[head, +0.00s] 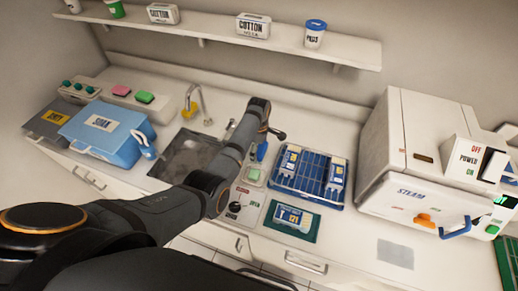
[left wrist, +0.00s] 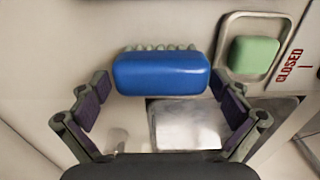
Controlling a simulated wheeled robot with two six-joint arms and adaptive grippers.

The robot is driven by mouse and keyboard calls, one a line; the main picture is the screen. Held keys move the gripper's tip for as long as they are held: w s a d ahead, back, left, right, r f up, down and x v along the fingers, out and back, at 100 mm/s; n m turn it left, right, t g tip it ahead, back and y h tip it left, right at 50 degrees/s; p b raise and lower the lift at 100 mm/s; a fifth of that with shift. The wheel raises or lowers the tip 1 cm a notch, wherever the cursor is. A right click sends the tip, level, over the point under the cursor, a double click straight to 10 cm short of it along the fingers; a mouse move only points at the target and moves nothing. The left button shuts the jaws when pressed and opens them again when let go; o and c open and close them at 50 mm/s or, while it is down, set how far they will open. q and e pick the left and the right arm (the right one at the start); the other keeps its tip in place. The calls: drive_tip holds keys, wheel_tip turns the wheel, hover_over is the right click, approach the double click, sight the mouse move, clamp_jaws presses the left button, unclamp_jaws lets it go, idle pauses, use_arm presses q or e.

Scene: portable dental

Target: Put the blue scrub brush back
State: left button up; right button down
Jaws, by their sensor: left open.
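The blue scrub brush (left wrist: 160,72) has a smooth rounded blue back and a row of pale bristles along its far edge. It shows in the head view as a small blue shape (head: 262,151) on the counter, just below my left gripper (head: 257,129). In the left wrist view the left gripper (left wrist: 163,88) is open, its purple-padded fingers spread at either side of the brush. The fingertips are close to the brush's ends; I cannot tell whether they touch. My right gripper is in neither view.
A green block (left wrist: 254,56) lies in a metal dish right of the brush. A blue rack (head: 283,185) stands to the right, before the steam sterilizer (head: 385,165). The sink (head: 185,155) and tap (head: 192,102) are left. A shelf (head: 225,35) runs above.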

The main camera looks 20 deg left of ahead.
use_arm(q)
drive_tip(key=shift+r, duration=0.25)
wheel_tip(320, 180, up, 12)
drive_tip(key=b, duration=0.1)
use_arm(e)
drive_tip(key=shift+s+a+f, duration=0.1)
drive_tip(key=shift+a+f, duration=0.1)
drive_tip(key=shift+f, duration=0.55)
